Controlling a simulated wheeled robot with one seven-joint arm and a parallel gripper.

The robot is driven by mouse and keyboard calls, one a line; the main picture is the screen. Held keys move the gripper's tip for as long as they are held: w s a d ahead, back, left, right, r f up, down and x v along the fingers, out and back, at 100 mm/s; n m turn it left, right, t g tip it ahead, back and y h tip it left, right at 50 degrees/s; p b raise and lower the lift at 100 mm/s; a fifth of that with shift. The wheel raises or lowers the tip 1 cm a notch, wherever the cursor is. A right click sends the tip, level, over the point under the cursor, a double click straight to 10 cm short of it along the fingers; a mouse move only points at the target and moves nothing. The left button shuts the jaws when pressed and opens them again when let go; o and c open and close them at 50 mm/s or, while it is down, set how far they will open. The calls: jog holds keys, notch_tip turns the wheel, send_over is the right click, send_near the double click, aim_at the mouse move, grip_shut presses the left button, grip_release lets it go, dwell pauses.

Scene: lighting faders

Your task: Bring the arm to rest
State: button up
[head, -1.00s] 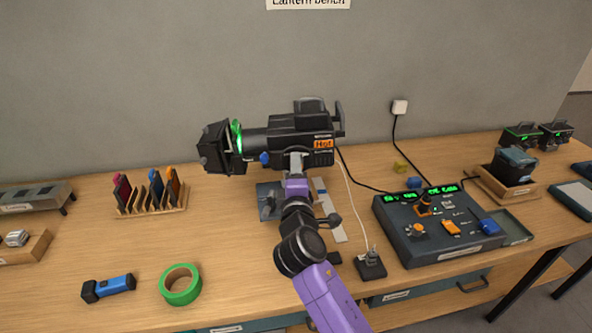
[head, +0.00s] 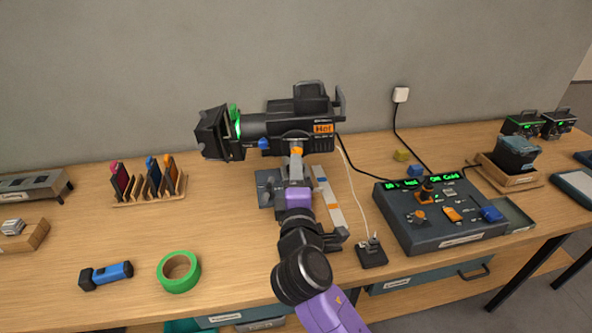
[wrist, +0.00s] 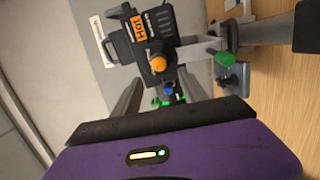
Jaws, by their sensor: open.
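My gripper (wrist: 162,92) is open and empty, its two dark fingers pointing away from the purple palm in the wrist view. In the head view my purple wrist (head: 298,199) is in front of and below the black lantern (head: 285,130), over the bench. The fingers are hard to make out there. The lantern has an orange "Hot" label, a green-lit front and an orange knob (head: 296,150). In the wrist view the lantern (wrist: 150,30) and its knob (wrist: 157,62) lie beyond the fingers, seemingly apart from them.
The wooden bench (head: 235,215) carries a control desk (head: 440,235) at right and a small socket block (head: 371,254) close beside my arm. Green tape (head: 178,272), a blue torch (head: 105,275) and a filter rack (head: 150,195) stand left. The wall is behind.

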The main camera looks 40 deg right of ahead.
dwell(0.6)
jog(key=w+a+r+t+y, duration=0.2)
jog(key=a+t, duration=0.1)
jog(key=s+a+f+m+t+y+b, duration=0.1)
jog(key=s+a+f+m+y, duration=0.1)
jog(key=s+a+f+y, duration=0.25)
jog(key=s+a+f+m+t+y, duration=0.1)
jog(key=s+a+f+m+y, duration=0.1)
jog(key=s+a+y, duration=0.35)
jog(key=s+a+f+m+g, duration=0.1)
jog(key=s+a+f, duration=0.1)
jog(key=s, duration=0.7)
jog(key=s+a+f+m+g+b, duration=0.1)
jog(key=s+a+f+m, duration=0.1)
jog(key=s, duration=0.6)
jog(key=s+a+f+m+g+b, duration=0.1)
jog(key=s+a+f+m, duration=0.1)
jog(key=s, duration=0.7)
jog(key=shift+s+f+y, duration=0.3)
jog(key=shift+f, duration=0.4)
jog(key=shift+a, duration=0.1)
